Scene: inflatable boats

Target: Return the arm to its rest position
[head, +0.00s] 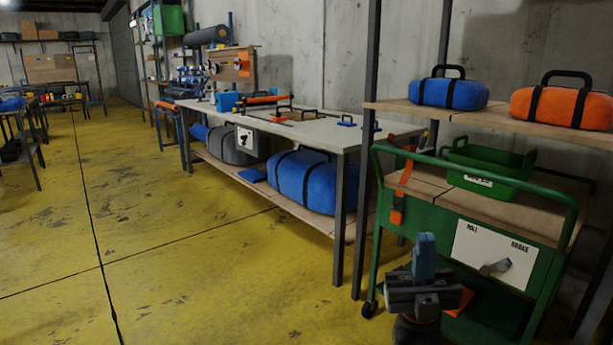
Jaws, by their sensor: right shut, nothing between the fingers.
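My right gripper (424,250) shows at the lower right of the head view, pointing up, with its blue fingers together and nothing between them. It stands in front of the green cart (408,238), and its wrist covers part of the cart's lower left. I cannot tell whether it touches the cart. My left gripper is not in the head view.
The cart carries a green tray (490,172) and a white roll/brake panel (494,256). Blue (448,93) and orange (562,108) bags sit on the shelf above. A long workbench (300,130) stands behind. The yellow floor (150,240) at left is clear.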

